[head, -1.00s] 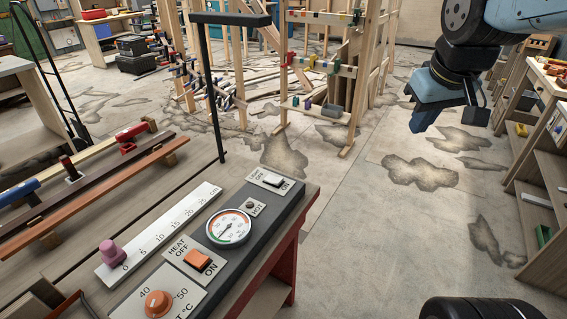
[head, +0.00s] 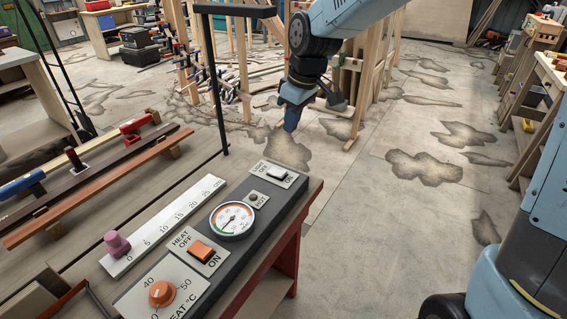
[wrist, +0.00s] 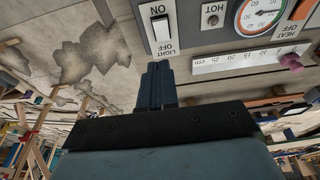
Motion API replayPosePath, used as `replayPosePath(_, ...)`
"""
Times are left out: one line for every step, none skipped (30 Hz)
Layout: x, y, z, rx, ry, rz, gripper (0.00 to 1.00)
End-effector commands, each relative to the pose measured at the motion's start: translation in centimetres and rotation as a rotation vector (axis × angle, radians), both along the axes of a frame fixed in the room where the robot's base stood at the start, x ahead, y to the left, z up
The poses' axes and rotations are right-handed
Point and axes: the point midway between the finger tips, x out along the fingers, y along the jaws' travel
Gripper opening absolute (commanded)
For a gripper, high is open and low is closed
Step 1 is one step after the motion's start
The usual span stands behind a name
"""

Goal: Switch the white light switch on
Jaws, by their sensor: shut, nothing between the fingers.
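The white light switch (head: 277,172) is a small rocker on a pale plate marked LIGHT, OFF and ON, at the far end of the dark control panel (head: 236,270). In the wrist view the white light switch (wrist: 161,29) is near the top centre, with ON above it and OFF below it. My gripper (head: 290,127) is shut and empty, pointing down above and beyond the panel's far end in the head view. In the wrist view my gripper (wrist: 158,68) has its fingertips just below the switch plate in the picture, seemingly apart from it.
An orange heat switch (head: 201,251), a round gauge (head: 232,221), a HOT indicator (head: 253,197) and an orange knob (head: 161,294) share the panel. A dark upright post (head: 214,90) stands left of my gripper. Open floor (head: 370,230) lies right of the bench.

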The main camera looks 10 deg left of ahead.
Motion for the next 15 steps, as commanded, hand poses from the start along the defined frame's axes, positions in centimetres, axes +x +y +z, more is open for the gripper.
replayPosePath(0.0,0.19,-0.05,0.001,0.0,0.005,0.0)
replayPosePath(0.01,0.22,-0.06,0.002,0.001,0.007,0.0)
replayPosePath(0.01,0.25,-0.06,0.002,0.001,0.007,0.0)
replayPosePath(0.01,0.23,-0.05,0.002,0.001,0.007,0.0)
replayPosePath(0.02,0.22,-0.05,0.002,0.001,0.007,0.0)
replayPosePath(0.01,0.2,-0.05,0.001,0.0,0.006,0.0)
replayPosePath(0.01,0.19,-0.05,0.001,0.0,0.005,0.0)
replayPosePath(0.01,0.19,-0.05,0.001,0.0,0.005,0.0)
replayPosePath(0.02,0.17,-0.05,0.001,0.0,0.005,0.0)
replayPosePath(0.02,0.17,-0.07,0.001,0.0,0.005,0.0)
replayPosePath(0.03,0.18,-0.12,0.001,0.0,0.005,0.0)
replayPosePath(0.03,0.18,-0.24,0.0,0.001,0.004,0.0)
replayPosePath(0.05,0.21,-0.38,0.0,0.001,0.004,0.0)
replayPosePath(0.06,0.25,-0.58,0.0,0.001,0.004,0.0)
replayPosePath(0.09,0.32,-0.92,0.001,0.002,0.005,0.0)
